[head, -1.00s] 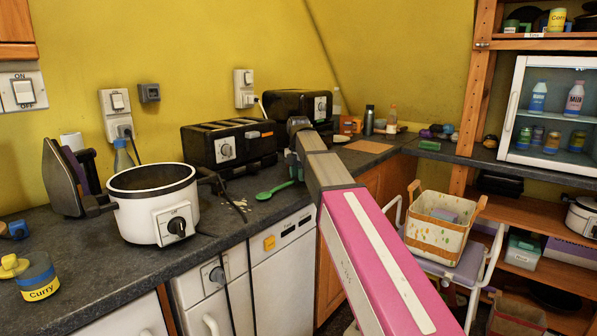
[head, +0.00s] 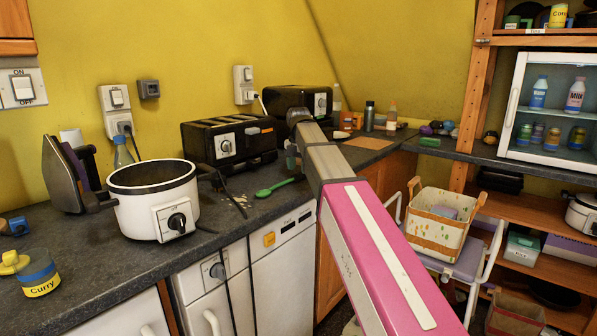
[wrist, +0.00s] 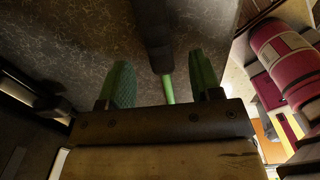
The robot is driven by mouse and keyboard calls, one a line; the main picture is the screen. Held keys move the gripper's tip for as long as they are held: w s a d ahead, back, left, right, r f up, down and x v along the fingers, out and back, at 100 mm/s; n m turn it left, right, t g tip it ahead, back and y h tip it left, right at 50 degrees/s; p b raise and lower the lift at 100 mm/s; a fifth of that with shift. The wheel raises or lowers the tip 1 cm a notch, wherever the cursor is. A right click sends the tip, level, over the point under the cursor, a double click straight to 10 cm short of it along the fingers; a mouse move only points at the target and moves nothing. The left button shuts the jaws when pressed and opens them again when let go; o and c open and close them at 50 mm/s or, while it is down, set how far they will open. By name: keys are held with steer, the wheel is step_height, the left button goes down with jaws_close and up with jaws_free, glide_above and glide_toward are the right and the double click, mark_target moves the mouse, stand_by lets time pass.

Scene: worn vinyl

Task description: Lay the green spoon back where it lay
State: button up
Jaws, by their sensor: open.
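The green spoon (head: 275,188) lies on the dark worktop (head: 222,213), in front of the black toasters, with its handle pointing right toward my gripper. My gripper (head: 291,157) is mostly hidden behind my arm in the head view; it is just above the worktop near the handle end. In the wrist view my gripper (wrist: 160,78) is open, its two green fingers apart. A light green strip, seemingly the spoon's handle (wrist: 168,88), shows between the fingers without touching either. A dark bar covers part of the view above it.
Two black toasters (head: 228,142) stand by the wall behind the spoon. A white slow cooker (head: 153,200) stands to the left, with a dark cord running near the spoon. The worktop's front edge is close to the spoon. A basket (head: 440,222) stands lower right.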

step_height(320, 180, up, 9)
stand_by(0.3)
